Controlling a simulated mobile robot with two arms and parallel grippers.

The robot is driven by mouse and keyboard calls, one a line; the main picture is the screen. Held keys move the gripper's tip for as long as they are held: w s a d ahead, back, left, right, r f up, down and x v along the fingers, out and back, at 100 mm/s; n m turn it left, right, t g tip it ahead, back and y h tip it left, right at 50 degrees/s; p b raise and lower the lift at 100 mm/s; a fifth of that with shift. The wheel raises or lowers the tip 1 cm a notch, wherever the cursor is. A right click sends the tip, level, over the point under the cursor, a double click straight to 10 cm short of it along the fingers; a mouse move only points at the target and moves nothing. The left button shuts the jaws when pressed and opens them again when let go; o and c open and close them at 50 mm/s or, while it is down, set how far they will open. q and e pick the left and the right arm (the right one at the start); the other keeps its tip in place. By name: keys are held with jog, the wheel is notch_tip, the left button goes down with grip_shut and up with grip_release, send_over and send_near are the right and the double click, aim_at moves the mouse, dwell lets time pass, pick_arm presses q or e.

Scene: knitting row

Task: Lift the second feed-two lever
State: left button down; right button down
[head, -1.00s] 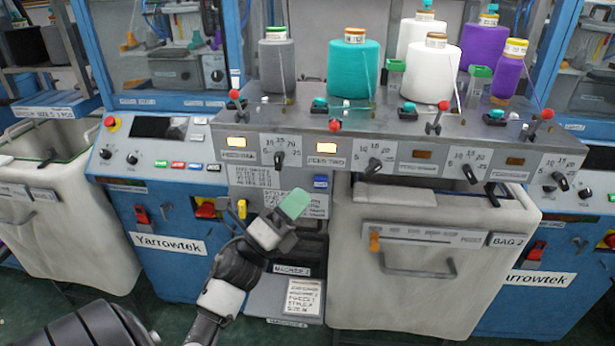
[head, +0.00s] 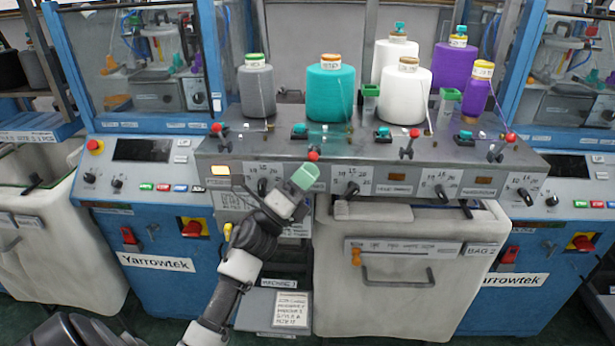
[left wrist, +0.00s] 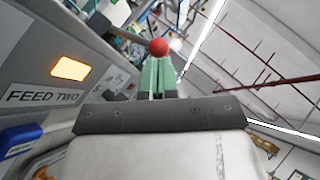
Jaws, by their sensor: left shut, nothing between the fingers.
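The feed-two lever shows as a red ball knob (head: 313,156) at the front edge of the machine's top, lower than the other red knobs. Its stem is hard to make out. My left gripper (head: 305,177), with green finger pads, is shut and empty just below the knob. In the left wrist view the red knob (left wrist: 158,47) appears just beyond the tips of my shut left gripper (left wrist: 157,76); I cannot tell whether they touch. A label reading FEED TWO (left wrist: 44,96) sits under a lit amber lamp (left wrist: 70,68). My right gripper is not in view.
Other red-knobbed levers stand at the left (head: 216,127) and right (head: 414,133). A teal yarn cone (head: 330,90) and several other cones stand behind. Black dials (head: 351,190) stick out of the front panel. A pale bag (head: 400,290) hangs below.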

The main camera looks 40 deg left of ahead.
pick_arm(q)
jog(key=shift+w+a+r+n+g+y+p, duration=0.1)
jog(key=shift+w+a+r+n+y+p, duration=0.2)
jog(key=shift+r+p, duration=0.8)
jog(key=shift+w+a+r+n+g+y+p, duration=0.15)
jog(key=shift+w+r+n+p, duration=0.25)
jog(key=shift+r+p, duration=0.7)
jog(key=shift+w+a+r+n+g+y+p, duration=0.1)
jog(key=shift+w+a+r+n+y+p, duration=0.2)
jog(key=shift+r+p, duration=0.8)
jog(key=shift+r+b, duration=0.3)
